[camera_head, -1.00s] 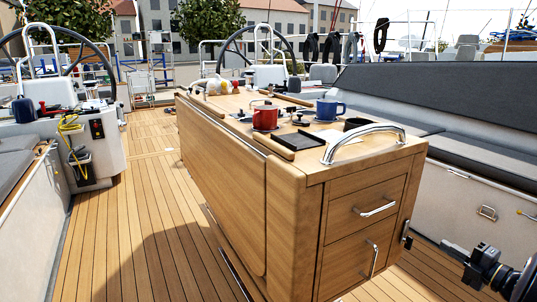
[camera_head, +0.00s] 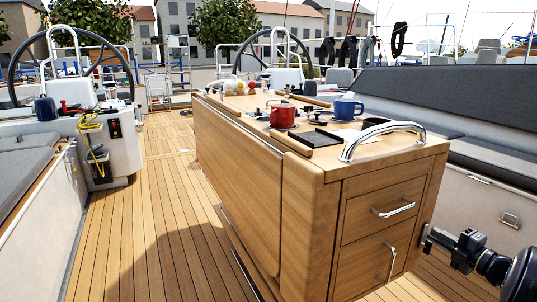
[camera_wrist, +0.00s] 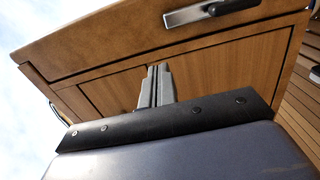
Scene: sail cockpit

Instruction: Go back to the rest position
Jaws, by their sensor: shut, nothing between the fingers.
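My gripper (camera_head: 432,236) is low at the right in the head view, beside the right edge of the wooden cockpit table's drawer end. Its fingertips overlap that edge in the picture; I cannot tell whether they touch it. In the wrist view the two grey fingers (camera_wrist: 156,85) stand together, shut, with nothing between them. Beyond them are the table's wood panels (camera_wrist: 205,68), seen tilted, with a metal handle (camera_wrist: 210,12) at the top.
The wooden table (camera_head: 255,185) carries a red pot (camera_head: 283,116), a blue mug (camera_head: 347,107) and a steel grab rail (camera_head: 382,138). Two drawer handles (camera_head: 394,210) stick out of its end. A grey bench (camera_head: 490,165) lies right. Open teak deck (camera_head: 140,225) lies left.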

